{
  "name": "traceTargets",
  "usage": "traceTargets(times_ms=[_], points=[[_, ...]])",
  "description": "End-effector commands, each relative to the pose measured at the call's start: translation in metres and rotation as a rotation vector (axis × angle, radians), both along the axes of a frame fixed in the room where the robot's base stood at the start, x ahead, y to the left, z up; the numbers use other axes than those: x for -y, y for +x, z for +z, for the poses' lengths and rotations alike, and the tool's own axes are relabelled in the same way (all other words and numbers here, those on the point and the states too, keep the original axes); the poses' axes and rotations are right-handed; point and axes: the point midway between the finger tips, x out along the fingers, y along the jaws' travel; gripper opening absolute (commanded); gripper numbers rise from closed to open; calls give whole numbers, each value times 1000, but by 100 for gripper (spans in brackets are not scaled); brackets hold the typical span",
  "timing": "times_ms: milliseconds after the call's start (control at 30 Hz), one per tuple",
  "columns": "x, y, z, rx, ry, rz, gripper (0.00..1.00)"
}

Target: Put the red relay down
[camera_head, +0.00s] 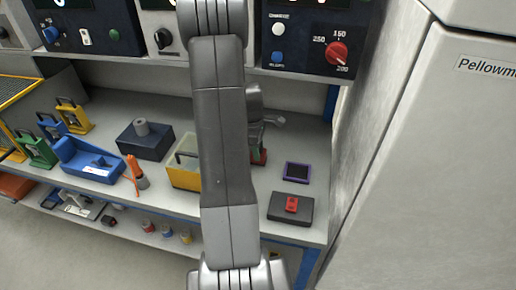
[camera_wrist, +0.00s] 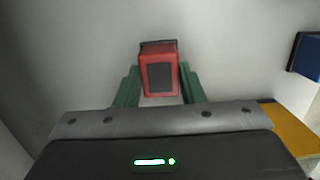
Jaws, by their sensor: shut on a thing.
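My gripper (camera_wrist: 158,88) is shut on the red relay, with one green finger on each side of it. The red relay (camera_wrist: 160,70) has a dark grey face and shows clearly in the wrist view. The relay is over the grey workbench (camera_head: 333,140), behind a purple-framed dark square (camera_head: 297,171). I cannot tell whether the relay touches the bench.
A dark plate with a red switch (camera_head: 291,205) lies near the bench's front right. A yellow box (camera_head: 184,176), an orange tool (camera_head: 137,174), a dark blue box (camera_head: 145,147) and a blue tray (camera_head: 85,165) stand left. A grey cabinet (camera_head: 430,170) bounds the right.

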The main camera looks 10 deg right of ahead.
Motion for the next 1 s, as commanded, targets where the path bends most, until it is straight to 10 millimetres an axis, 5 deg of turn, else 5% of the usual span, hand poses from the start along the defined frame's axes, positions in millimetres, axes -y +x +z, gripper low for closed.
traceTargets(times_ms=[367, 400, 500, 1000], points=[[0, 0, -6, 1, 0, 0, 12], [0, 0, -6, 1, 1, 0, 40], [0, 0, -5, 1, 1, 0, 57], [0, 0, 6, 2, 0, 0, 57]])
